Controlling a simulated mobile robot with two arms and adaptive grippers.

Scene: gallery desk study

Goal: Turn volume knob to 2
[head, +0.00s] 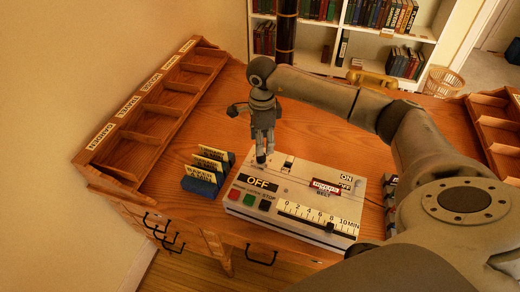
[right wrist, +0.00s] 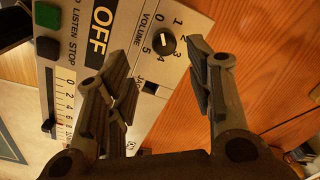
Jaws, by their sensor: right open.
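The white control panel (head: 300,197) lies on the wooden desk. Which number the pointer marks is hard to tell. My right gripper (head: 261,158) points down over the panel's back left part and hides the knob in the head view. In the right wrist view, my right gripper (right wrist: 158,54) is open, its fingers apart on either side of the knob; contact is not clear. My left gripper is not in view.
The panel has an OFF plate (head: 258,182), a green button (head: 234,194) and a 0–10 minute slider scale (head: 318,219). A blue card holder (head: 200,184) stands close to its left. A labelled wooden compartment rack (head: 150,110) lines the desk's left edge.

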